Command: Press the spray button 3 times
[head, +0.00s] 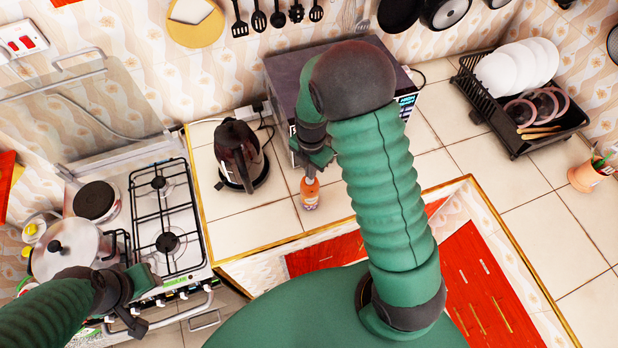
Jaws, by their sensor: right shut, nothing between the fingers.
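An orange spray bottle (310,195) stands upright on the tiled counter, in front of the dark microwave. My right gripper (311,172) is directly above it, shut, with its fingertips at the top of the bottle. The button itself is hidden under the fingertips, and I cannot tell whether it is pressed. My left gripper (137,300) is at the lower left, in front of the stove; its fingers look spread apart and nothing shows between them.
A dark kettle (238,155) stands left of the bottle. The microwave (285,75) is behind my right arm. A gas stove (165,215) with a lidded pot (75,245) is at the left. A dish rack (515,110) is at the right.

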